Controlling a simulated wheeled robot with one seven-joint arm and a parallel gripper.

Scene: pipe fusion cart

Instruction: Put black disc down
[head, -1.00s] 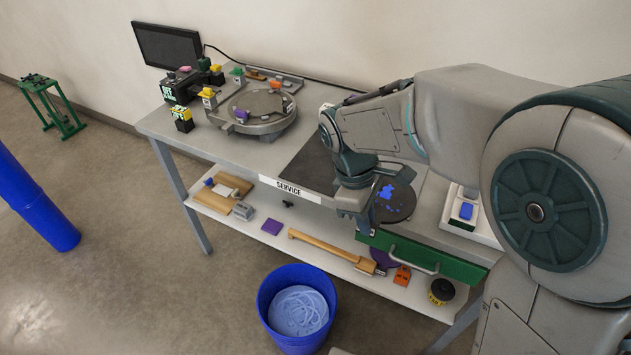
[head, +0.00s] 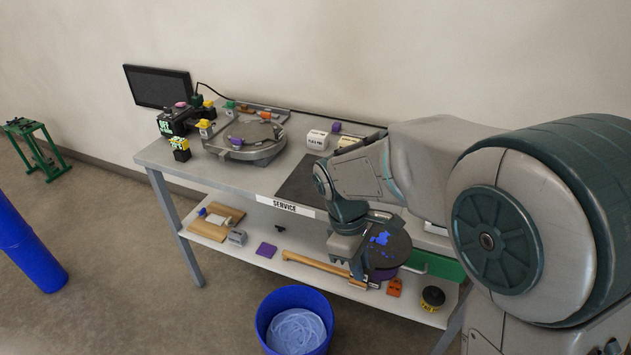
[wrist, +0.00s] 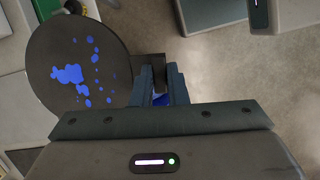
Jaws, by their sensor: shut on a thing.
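The black disc (head: 390,246) has blue splotches on its face and a small dark tab at its edge. It also fills the upper left of the wrist view (wrist: 68,92). My gripper (wrist: 159,75) is shut on that tab, with the disc out to one side of the fingers. In the head view my gripper (head: 350,268) is in front of the bench's front edge, and the disc is held above the lower shelf. My fingertips are partly hidden by the wrist in the head view.
The lower shelf (head: 262,237) holds a wooden-handled tool (head: 315,263) and several small items. A blue bin (head: 294,325) stands below on the floor.

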